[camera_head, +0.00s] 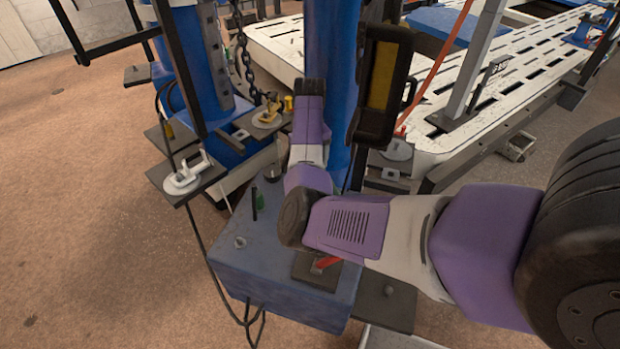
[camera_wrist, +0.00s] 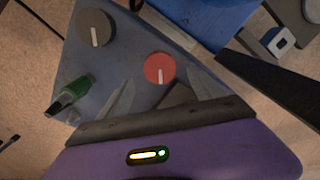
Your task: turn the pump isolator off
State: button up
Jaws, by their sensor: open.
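In the wrist view a round red knob (camera_wrist: 159,66) with a white pointer line sits on a blue surface (camera_wrist: 125,62). Its line points toward the bottom of the picture. A larger dark grey knob (camera_wrist: 95,29), also with a white line pointing down, is to its upper left. No label shows to tell which is the pump isolator. My gripper (camera_wrist: 160,80) is open, with its two fingers apart on either side of the red knob's lower edge. I cannot tell whether they touch it. In the head view my arm hides the gripper and the knobs.
A green-handled tool (camera_wrist: 72,94) is left of my fingers. In the head view, a blue box (camera_head: 275,285) carries a red lever (camera_head: 326,262) on a dark plate. A blue post (camera_head: 330,45), a hanging chain (camera_head: 244,65) and a white slotted bench (camera_head: 450,95) stand close behind.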

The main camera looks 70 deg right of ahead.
notch_tip(320, 180, down, 6)
jog(key=shift+r, duration=0.15)
jog(key=shift+c, duration=0.5)
jog(key=c, duration=1.3)
jog(key=shift+n, duration=0.4)
jog(key=n+p, duration=0.2)
jog(key=n, duration=0.2)
jog(key=shift+r+n, duration=0.15)
jog(key=shift+n, duration=0.15)
jog(key=shift+w+n+p, duration=0.1)
jog(key=shift+n+p, duration=0.65)
jog(key=shift+n, duration=1.75)
